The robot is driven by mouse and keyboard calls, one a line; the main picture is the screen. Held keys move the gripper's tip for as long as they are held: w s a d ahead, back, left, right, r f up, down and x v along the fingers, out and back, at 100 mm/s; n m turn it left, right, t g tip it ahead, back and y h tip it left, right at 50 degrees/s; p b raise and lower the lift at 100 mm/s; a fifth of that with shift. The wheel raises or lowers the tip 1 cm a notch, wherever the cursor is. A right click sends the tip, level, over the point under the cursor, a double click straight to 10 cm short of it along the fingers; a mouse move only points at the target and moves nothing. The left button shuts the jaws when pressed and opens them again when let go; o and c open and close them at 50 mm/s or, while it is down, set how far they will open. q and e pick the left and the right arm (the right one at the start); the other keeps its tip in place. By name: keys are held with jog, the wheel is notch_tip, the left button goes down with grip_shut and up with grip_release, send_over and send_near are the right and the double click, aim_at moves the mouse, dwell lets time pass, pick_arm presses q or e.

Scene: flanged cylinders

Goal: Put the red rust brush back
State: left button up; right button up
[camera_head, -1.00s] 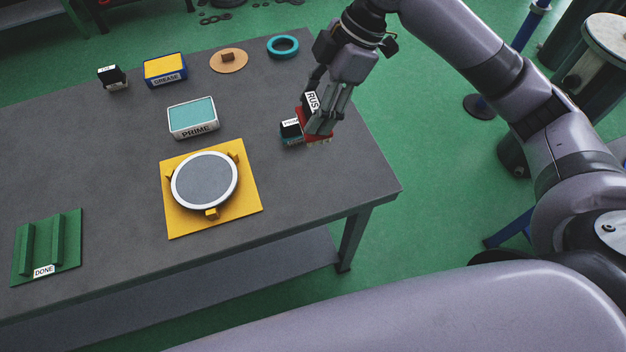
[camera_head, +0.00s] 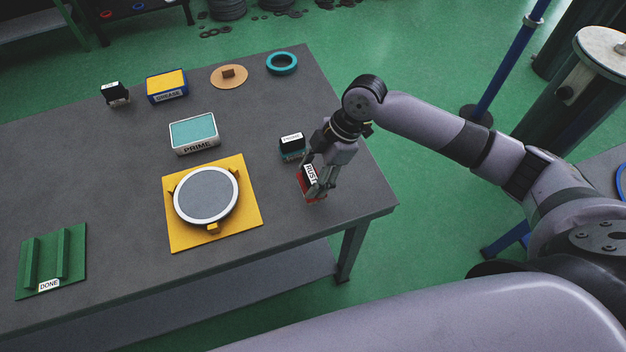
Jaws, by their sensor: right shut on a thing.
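The red rust brush (camera_head: 306,184) has a white label reading "RUS" in part. My right gripper (camera_head: 318,190) is shut on it, near the right end of the table, close to the front edge. The fingers hide part of the brush. I cannot tell whether its bristles touch the table top. A black-topped brush with a white label and a teal lower part (camera_head: 292,147) stands just behind the gripper, apart from it. My left gripper is not in view.
On the grey table (camera_head: 120,200) are a yellow fixture (camera_head: 245,230) holding a grey disc with a white rim (camera_head: 207,196), a PRIME tray (camera_head: 194,133), a GREASE tray (camera_head: 167,86), a black brush (camera_head: 115,93), a cork disc (camera_head: 229,76), a teal ring (camera_head: 282,63) and a green DONE rack (camera_head: 52,262).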

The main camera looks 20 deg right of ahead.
notch_tip(320, 180, down, 3)
jog(key=shift+r, duration=0.15)
jog(key=shift+f, duration=0.4)
jog(key=shift+f, duration=0.15)
jog(key=o, duration=1.1)
